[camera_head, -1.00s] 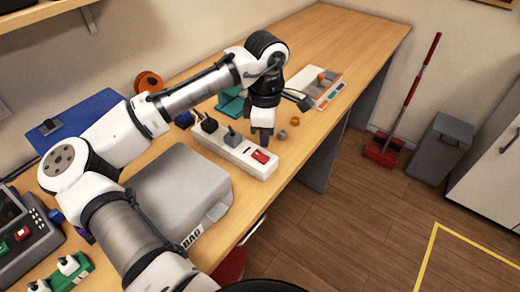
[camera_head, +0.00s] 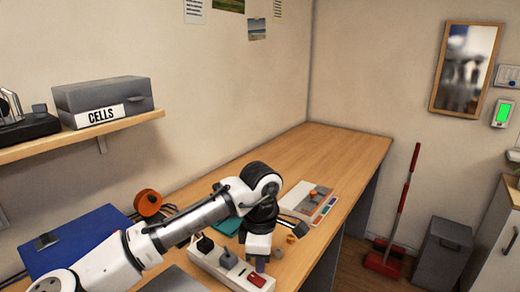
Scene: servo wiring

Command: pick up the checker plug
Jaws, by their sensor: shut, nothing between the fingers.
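No part is clearly marked as the checker plug, so I cannot tell which one it is. A white power strip (camera_head: 204,263) lies on the bench with a black plug (camera_head: 205,244) and a grey plug (camera_head: 228,259) on it. Its red switch (camera_head: 257,280) is at the near end. My gripper (camera_head: 260,267) points down beside the far side of the strip, near the switch. It is shut and empty; I cannot tell whether it touches anything. A small grey piece (camera_head: 283,249) and an orange ring-like piece (camera_head: 291,239) lie to its right.
A pale tray (camera_head: 325,197) with an orange part and coloured labels lies farther back on the bench (camera_head: 335,150). A teal item (camera_head: 228,226), an orange reel (camera_head: 148,203) and a blue mat (camera_head: 75,240) are left. A shelf holds a CELLS box (camera_head: 105,100). The far bench is clear.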

